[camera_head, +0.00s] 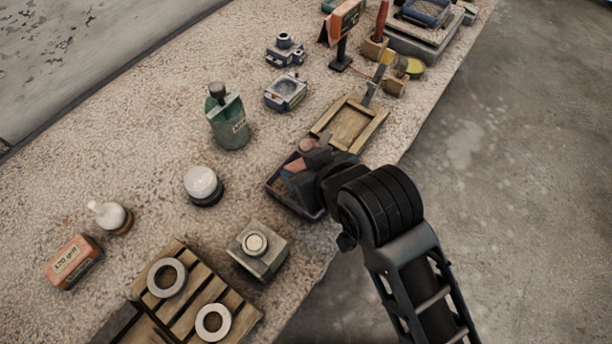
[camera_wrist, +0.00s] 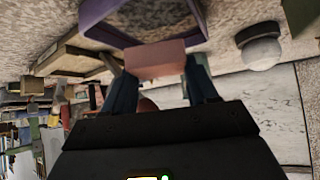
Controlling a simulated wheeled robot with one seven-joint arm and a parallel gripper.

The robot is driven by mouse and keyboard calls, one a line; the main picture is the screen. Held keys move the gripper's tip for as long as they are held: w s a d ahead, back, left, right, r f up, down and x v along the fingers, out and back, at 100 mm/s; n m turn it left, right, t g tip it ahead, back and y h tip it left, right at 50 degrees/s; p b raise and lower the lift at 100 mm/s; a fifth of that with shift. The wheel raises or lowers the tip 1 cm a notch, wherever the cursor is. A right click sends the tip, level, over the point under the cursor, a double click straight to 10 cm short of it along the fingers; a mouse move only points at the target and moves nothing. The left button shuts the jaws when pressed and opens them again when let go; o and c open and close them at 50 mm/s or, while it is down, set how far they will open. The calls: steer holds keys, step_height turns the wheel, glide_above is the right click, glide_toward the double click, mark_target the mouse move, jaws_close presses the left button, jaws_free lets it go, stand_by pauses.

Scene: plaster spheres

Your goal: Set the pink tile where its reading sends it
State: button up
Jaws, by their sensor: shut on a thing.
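My gripper (camera_head: 299,172) is over the purple-rimmed tray (camera_head: 280,192) near the table's front edge in the head view. In the wrist view my gripper (camera_wrist: 160,78) is shut on the pink tile (camera_wrist: 155,58), which sits between its two blue-grey fingers. The tile also shows in part as a pink patch in the head view (camera_head: 297,165), largely hidden by the gripper. The purple tray's rim (camera_wrist: 97,12) shows just past the tile in the wrist view. I cannot tell whether the tile touches the tray.
A wooden frame tray (camera_head: 350,124) lies behind the gripper. A slatted wooden rack (camera_head: 190,296) holds pale rings; an orange grit block (camera_head: 73,262) lies left.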

steer(key=shift+f, duration=2.05)
steer(key=shift+f, duration=0.15)
steer(key=o, duration=0.9)
steer(key=shift+c, duration=0.2)
steer(key=shift+r+p, duration=0.25)
steer(key=shift+p, duration=0.05)
steer(key=v, duration=1.2)
steer(key=shift+b, duration=0.3)
